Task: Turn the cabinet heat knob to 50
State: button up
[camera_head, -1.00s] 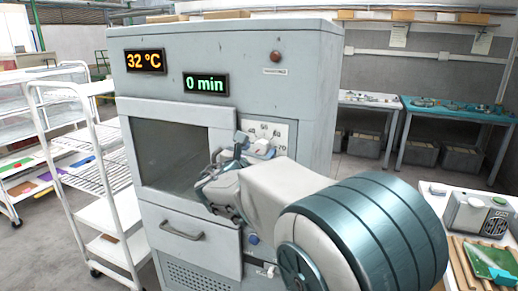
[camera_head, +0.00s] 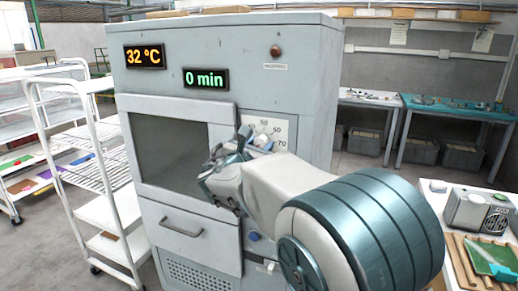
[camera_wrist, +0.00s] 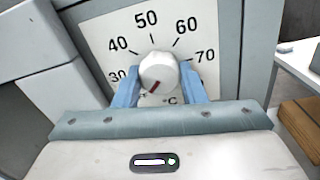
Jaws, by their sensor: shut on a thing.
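The grey cabinet (camera_head: 230,45) fills the middle of the head view. Its white heat knob (camera_wrist: 158,70) sits on a white dial plate (camera_wrist: 100,28), with 30, 40, 50, 60 and 70 readable around it. The knob's red mark points down and to the left, below the 30. My gripper (camera_wrist: 158,84) is shut on the knob, one blue finger at its left side and one at its right. In the head view the knob (camera_head: 262,143) shows beside my gripper (camera_head: 241,140), which partly hides the dial.
The cabinet display (camera_head: 145,57) reads 32 °C and the timer display (camera_head: 206,79) reads 0 min. A closed window door (camera_head: 170,155) is left of the dial. A white rack (camera_head: 95,160) stands left, and a table with a grey device (camera_head: 478,212) is right.

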jog(key=m+b, duration=2)
jog(key=b, duration=0.4)
jog(key=shift+f, duration=0.15)
jog(key=m+b, duration=0.3)
jog(key=m, duration=0.1)
jog(key=shift+a, duration=0.1)
jog(key=shift+m+b, duration=0.4)
jog(key=shift+m, duration=0.6)
jog(key=shift+r, duration=0.2)
jog(key=o, duration=1)
